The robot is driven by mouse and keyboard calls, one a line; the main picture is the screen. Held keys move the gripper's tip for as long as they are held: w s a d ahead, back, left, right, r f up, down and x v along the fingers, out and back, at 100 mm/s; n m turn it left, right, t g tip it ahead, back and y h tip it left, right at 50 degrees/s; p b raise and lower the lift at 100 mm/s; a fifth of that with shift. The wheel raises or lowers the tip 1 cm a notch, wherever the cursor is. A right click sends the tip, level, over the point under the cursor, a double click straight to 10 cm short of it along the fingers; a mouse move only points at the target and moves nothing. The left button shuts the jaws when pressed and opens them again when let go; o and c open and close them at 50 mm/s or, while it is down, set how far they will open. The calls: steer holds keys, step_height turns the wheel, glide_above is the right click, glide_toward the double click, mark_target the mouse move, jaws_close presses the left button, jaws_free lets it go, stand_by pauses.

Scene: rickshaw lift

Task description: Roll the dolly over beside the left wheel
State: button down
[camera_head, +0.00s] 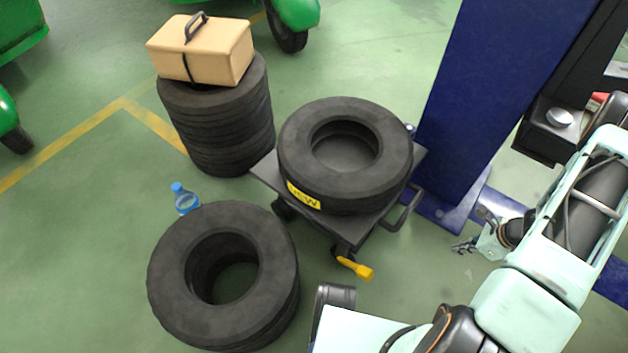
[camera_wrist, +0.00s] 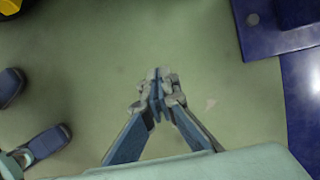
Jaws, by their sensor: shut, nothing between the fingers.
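The dolly (camera_head: 262,172) is a dark flat platform on casters with a bar handle (camera_head: 404,211) at its right side. A tyre (camera_head: 345,185) with a yellow "NEW" label lies flat on it. A yellow pedal (camera_head: 356,268) sticks out at its front corner. My gripper (camera_head: 465,246) is shut and empty, to the right of the dolly and apart from the handle. In the wrist view my gripper (camera_wrist: 158,92) hangs over bare floor. Two vehicle wheels show, one at the far left (camera_head: 16,138) and one at the top (camera_head: 287,34); which is the left wheel is unclear.
A blue lift post (camera_head: 480,90) rises right of the dolly. Floor at left is mostly clear.

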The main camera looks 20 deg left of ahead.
steer(key=shift+w+a, duration=0.1)
steer(key=shift+a, duration=0.1)
stand_by(0.4)
steer(key=shift+w+a+r, duration=0.1)
steer(key=shift+w+a, duration=0.05)
steer(key=shift+a, duration=0.2)
steer(key=p+v, duration=0.5)
steer(key=v, duration=0.3)
steer(key=shift+r, duration=0.4)
steer(key=shift+d, duration=0.1)
stand_by(0.5)
